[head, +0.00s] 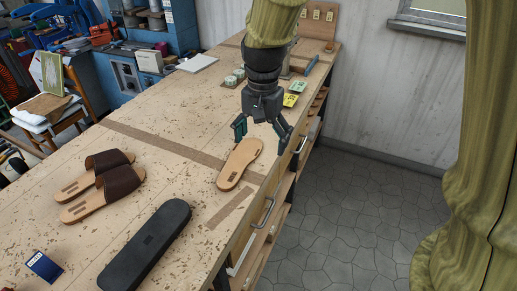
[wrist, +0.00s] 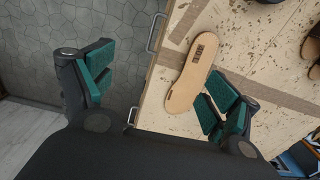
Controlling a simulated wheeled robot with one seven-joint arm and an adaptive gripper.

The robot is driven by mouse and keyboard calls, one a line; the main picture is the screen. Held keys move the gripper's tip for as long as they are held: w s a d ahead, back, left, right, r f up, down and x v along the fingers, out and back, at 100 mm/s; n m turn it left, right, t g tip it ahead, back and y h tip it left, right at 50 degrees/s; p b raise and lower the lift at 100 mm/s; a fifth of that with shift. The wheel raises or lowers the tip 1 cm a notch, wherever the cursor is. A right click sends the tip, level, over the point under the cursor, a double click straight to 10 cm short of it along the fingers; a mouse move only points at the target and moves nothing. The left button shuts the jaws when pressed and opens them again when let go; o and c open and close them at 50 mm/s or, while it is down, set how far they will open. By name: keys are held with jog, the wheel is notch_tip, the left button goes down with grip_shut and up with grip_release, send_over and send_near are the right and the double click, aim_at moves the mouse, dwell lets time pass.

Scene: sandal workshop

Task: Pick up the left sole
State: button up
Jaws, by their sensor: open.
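A single tan sole (head: 240,165) lies flat on the workbench near its edge, with a dark mark near each end. My gripper (head: 264,138) is above and beside its upper end, open and empty, one finger near the sole and the other out toward the bench edge. In the wrist view the sole (wrist: 192,78) lies nearer the right finger, partly behind its green pads. The open gripper (wrist: 160,92) also shows there, its left finger over the floor. No contact with the sole can be seen.
The workbench (head: 120,195) bears two sandals (head: 100,188) with brown straps at left, a long black case (head: 148,244) in front, and a blue card (head: 44,266). Yellow and green cards (head: 291,99) lie behind the gripper. Drawer handles (head: 264,213) stick out along the bench side.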

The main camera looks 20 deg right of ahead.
jog(key=w+a+f+m+t+y, duration=0.1)
jog(key=w+a+m+t+y, duration=0.15)
jog(key=w+a+m, duration=0.4)
jog(key=m+h, duration=0.6)
jog(key=m, duration=2.3)
send_over(237, 162)
jog(key=s+a, duration=0.1)
jog(key=s, duration=0.1)
jog(key=shift+t+y, duration=0.25)
jog(key=shift+t, duration=0.1)
jog(key=shift+a+f+b, duration=0.2)
jog(key=shift+f+b, duration=0.2)
jog(key=shift+f, duration=5.2)
jog(key=p+x, duration=0.1)
jog(key=x, duration=0.3)
jog(key=shift+w+f, duration=0.1)
jog(key=shift+w+d+f+p, duration=0.1)
jog(key=shift+f+p, duration=0.2)
jog(key=shift+f, duration=0.05)
jog(key=shift+f+b, duration=0.25)
jog(key=shift+b, duration=0.2)
